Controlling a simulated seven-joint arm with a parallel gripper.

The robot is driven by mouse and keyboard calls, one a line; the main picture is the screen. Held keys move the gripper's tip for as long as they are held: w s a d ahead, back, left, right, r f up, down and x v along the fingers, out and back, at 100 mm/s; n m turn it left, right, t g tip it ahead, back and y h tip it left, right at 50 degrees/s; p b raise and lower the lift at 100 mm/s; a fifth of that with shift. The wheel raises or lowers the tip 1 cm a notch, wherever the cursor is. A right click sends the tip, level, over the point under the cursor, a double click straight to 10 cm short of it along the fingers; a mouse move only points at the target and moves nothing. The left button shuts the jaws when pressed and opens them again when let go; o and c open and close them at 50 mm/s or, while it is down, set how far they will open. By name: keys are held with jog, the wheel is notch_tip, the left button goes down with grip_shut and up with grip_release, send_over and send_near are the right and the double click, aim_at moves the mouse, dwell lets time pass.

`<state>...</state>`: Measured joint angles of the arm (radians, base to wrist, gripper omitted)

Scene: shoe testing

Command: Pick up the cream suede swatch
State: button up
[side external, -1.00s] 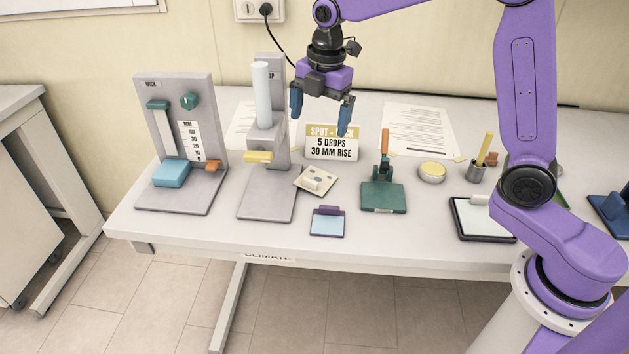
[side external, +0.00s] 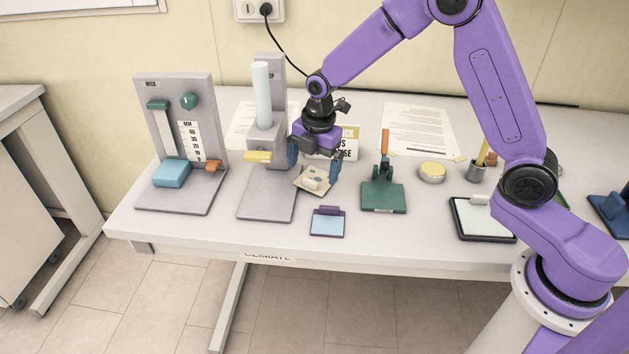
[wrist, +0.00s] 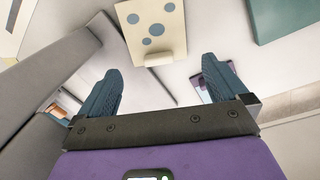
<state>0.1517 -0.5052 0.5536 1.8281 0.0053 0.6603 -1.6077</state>
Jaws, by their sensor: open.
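The cream suede swatch (side external: 308,182) lies on the table in the side view, just right of the grey drop stand's base. It is a flat cream piece with a raised cream block on it and several blue-grey spots. In the wrist view the swatch (wrist: 154,27) is at the top centre, its raised block (wrist: 158,59) toward me. My gripper (side external: 313,176) is above the swatch, fingers pointing down, with one finger to each side of it in the side view. In the wrist view the gripper (wrist: 163,82) is open, with nothing between its fingers.
The grey drop stand (side external: 266,195) with a pale tube rises close to the left of my gripper. A sign (side external: 347,143) stands behind it. A small blue pad (side external: 327,223) lies in front, and a green clamp block (side external: 383,196) stands to the right.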

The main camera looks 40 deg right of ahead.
aim_at(311, 180)
jog(key=f, duration=0.4)
jog(key=shift+w+a+f, duration=0.1)
jog(key=shift+w, duration=0.2)
jog(key=c, duration=0.9)
